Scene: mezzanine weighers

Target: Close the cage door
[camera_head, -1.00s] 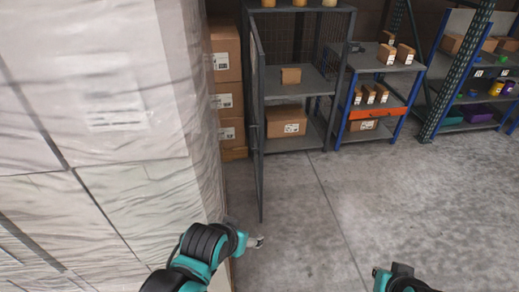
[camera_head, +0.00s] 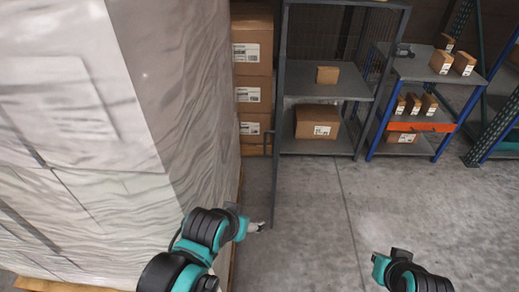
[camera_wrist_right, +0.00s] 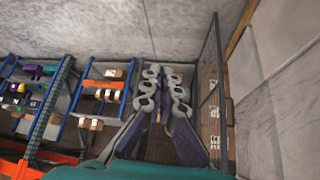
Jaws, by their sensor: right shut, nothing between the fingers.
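The cage (camera_head: 373,55) is a grey metal-framed, mesh-sided shelf unit at the top centre of the head view. Its door (camera_head: 278,125) stands open, swung out toward me and seen nearly edge-on at the cage's left side. In the right wrist view the mesh door (camera_wrist_right: 211,75) shows to the right of the fingers. My left gripper (camera_head: 258,227) appears beside the door's lower end; I cannot tell contact or whether its jaws are open. My right gripper (camera_wrist_right: 165,75) is shut and empty, apart from the door; its fingers hide part of the cage.
A tall wrapped pallet load (camera_head: 190,110) fills the left, close to my left arm. Stacked cartons (camera_head: 252,65) stand left of the cage. The concrete floor (camera_head: 320,215) in front of the cage is clear.

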